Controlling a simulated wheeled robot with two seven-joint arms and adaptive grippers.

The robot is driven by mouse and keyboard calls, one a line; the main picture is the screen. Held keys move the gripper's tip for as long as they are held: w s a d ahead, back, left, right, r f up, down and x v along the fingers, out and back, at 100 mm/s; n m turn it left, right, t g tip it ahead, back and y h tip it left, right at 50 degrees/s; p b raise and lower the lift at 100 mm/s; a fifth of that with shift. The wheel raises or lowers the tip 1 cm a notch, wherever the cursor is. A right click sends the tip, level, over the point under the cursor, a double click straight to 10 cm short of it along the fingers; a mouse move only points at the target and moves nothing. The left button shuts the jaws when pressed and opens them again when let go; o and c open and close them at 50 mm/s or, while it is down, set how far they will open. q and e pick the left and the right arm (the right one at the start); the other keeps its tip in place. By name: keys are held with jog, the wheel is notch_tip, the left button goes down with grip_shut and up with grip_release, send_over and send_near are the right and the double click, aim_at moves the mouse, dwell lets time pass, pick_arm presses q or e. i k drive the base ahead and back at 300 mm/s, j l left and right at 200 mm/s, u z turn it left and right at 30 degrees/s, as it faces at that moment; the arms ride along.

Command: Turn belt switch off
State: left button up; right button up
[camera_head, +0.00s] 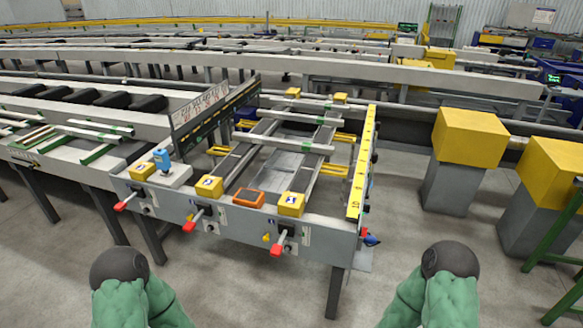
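The runout table (335,240) stands ahead of me, its grey front panel facing me. Three red-handled levers stick out of the panel: a left one (122,205), a middle one (190,226) and a right one (277,249). Yellow boxes sit along the top edge, one at the left (143,170), one in the middle (208,186) and one at the right (291,204). An orange-framed box (249,197) lies between the last two. I cannot tell which part is the belt switch or its setting. Only green and black parts of my two arms show at the bottom; neither gripper is visible.
A blue device (162,160) stands on the table's left front corner. A yellow ruled strip (362,165) runs along the right edge. Yellow-topped blocks (469,138) and a green frame (558,255) stand at the right. The floor between table and blocks is clear.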

aim_at(363, 231)
jog(key=k+l, duration=0.1)
jog(key=l, duration=0.25)
jog(key=k+l, duration=0.15)
jog(key=l, duration=0.15)
jog(key=k+l+z, duration=0.1)
jog(key=l, duration=0.25)
jog(key=k+l, duration=0.15)
jog(key=l, duration=0.15)
